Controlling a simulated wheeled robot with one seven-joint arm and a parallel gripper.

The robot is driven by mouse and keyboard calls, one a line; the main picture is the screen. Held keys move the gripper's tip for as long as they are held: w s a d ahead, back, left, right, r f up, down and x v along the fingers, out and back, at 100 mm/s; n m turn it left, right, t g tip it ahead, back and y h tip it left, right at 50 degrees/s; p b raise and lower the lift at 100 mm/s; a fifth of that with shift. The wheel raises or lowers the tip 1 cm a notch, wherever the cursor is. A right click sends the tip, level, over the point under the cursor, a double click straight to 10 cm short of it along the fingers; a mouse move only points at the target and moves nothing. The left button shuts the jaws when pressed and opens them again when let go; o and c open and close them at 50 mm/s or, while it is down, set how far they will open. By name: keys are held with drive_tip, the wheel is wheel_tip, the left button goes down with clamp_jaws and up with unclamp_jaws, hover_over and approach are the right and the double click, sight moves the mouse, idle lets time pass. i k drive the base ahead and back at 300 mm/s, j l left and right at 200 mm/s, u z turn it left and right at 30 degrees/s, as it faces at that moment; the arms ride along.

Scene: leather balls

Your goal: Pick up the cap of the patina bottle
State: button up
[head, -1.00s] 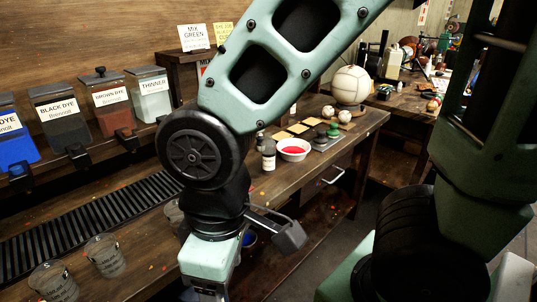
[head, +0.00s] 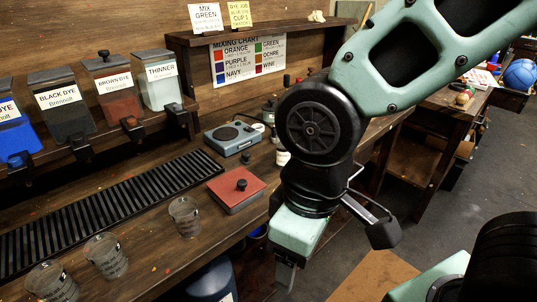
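A small bottle with a white label (head: 283,156) stands on the workbench, partly hidden behind my arm. Its dark cap shows just above it, and its label is too small to read, so I cannot tell whether it is the patina bottle. My gripper (head: 287,272) hangs pointing down in front of the bench edge, lower in the picture than the bottle and apart from it. Its fingers are small and dark, and I cannot see whether they are open or what lies between them.
A grey-blue scale (head: 233,138) and a red block with a black knob (head: 238,190) sit on the bench (head: 150,235). Clear beakers (head: 186,216) stand near the front edge beside a black drain grate (head: 100,215). Dye dispensers (head: 115,90) line the back. Floor at right is open.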

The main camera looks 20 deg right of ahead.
sight(246, 156)
drive_tip(key=z, duration=0.25)
drive_tip(key=i+u, duration=0.55)
drive_tip(key=u, duration=0.15)
drive_tip(key=i+l+u, duration=0.1)
drive_tip(key=i+u, duration=0.25)
drive_tip(key=k, duration=0.05)
